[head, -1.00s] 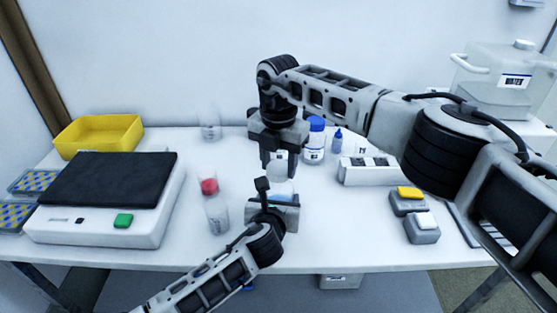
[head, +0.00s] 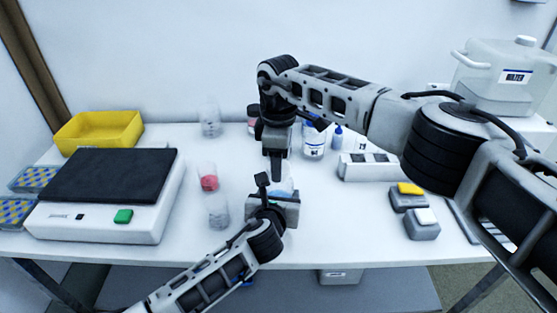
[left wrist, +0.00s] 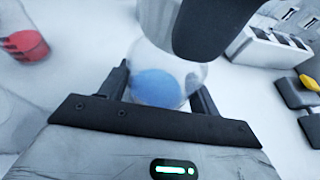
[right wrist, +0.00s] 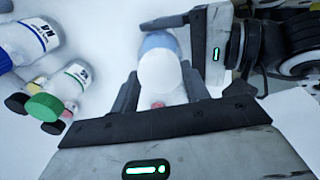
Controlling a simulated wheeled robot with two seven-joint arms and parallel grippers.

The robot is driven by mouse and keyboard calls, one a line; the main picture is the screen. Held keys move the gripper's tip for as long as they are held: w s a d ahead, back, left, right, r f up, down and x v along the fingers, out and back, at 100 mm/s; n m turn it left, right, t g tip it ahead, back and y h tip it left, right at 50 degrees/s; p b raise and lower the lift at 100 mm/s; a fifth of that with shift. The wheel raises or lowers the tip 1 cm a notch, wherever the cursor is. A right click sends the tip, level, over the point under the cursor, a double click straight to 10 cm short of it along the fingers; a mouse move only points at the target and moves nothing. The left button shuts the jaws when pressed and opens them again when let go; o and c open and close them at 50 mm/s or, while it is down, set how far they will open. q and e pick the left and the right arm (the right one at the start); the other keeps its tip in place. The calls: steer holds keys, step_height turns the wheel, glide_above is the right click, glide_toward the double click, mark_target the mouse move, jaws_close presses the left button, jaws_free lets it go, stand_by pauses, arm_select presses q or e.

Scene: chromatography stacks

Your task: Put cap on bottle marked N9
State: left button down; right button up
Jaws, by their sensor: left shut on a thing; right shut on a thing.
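A clear bottle with blue contents (head: 281,186) is between the fingers of my left gripper (head: 273,194), low over the front of the table. The left wrist view shows the bottle's blue part (left wrist: 157,88) between the finger pads. My right gripper (head: 277,170) points down just above the bottle. In the right wrist view it is shut on a round white piece (right wrist: 159,72) that looks like a cap, in line with the bluish bottle behind it. I cannot tell whether cap and bottle touch. No N9 mark is readable on the bottle.
A vessel with red contents (head: 208,181) and a clear one (head: 218,211) stand left of the grippers. A balance (head: 100,222) and yellow tray (head: 100,130) are farther left. Labelled bottles (head: 314,140), a white rack (head: 369,168) and button boxes (head: 421,225) are behind and right.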

steer(key=m, duration=0.5)
steer(key=shift+m, duration=0.3)
steer(key=o, duration=1)
steer(key=shift+r, duration=0.1)
steer(key=shift+r, duration=2.2)
steer(key=shift+c, duration=0.6)
